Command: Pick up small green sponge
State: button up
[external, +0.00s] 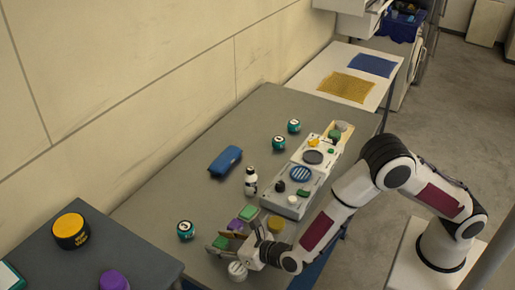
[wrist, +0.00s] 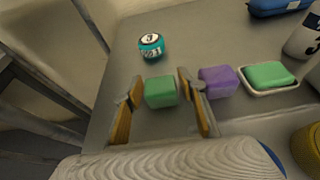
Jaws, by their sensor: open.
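A small green block (wrist: 160,92), which looks like the small green sponge, rests on the grey table. In the wrist view it lies between the two fingertips of my gripper (wrist: 160,84), with a gap on the right; on the left the finger is very close and I cannot tell if it touches. My gripper is open and holds nothing. In the external view the sponge (external: 220,242) shows partly behind my gripper (external: 227,240). A second green piece (wrist: 268,74) lies in a white dish farther right.
A purple block (wrist: 219,81) sits close beside the right finger. A teal-and-white round container (wrist: 151,45) stands beyond the sponge. A blue case (external: 225,161), a white bottle (external: 251,181) and a grey-white panel (external: 299,188) stand farther along the table. Table space left of the case is clear.

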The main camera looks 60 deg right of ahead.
aim_at(220, 241)
jog(key=c, duration=0.6)
jog(key=shift+r, duration=5)
